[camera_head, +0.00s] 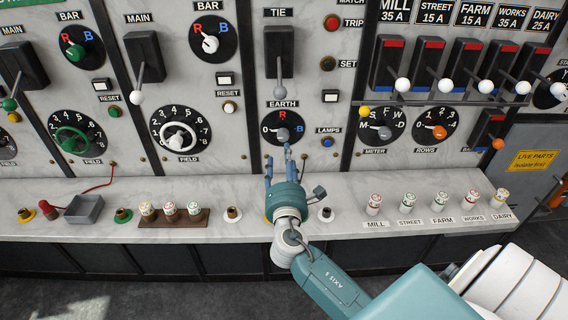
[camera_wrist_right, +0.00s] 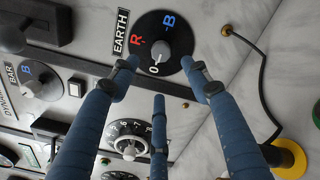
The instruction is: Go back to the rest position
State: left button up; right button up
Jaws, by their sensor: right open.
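My right gripper (camera_head: 279,157) is in front of the panel, just below the EARTH dial (camera_head: 282,127). Its blue fingers are spread and hold nothing; they also show in the wrist view (camera_wrist_right: 160,76). The dial's grey knob (camera_wrist_right: 158,62) lies beyond the fingertips there, and its pointer is toward 0. A gap seems to remain between fingers and knob, though contact cannot be fully ruled out. My left gripper is not in view.
The marble shelf (camera_head: 345,222) runs below the panel. Lever switches stick out above, including the TIE lever (camera_head: 280,70).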

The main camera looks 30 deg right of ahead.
jog(key=shift+s+a, duration=0.25)
jog(key=shift+s, duration=0.2)
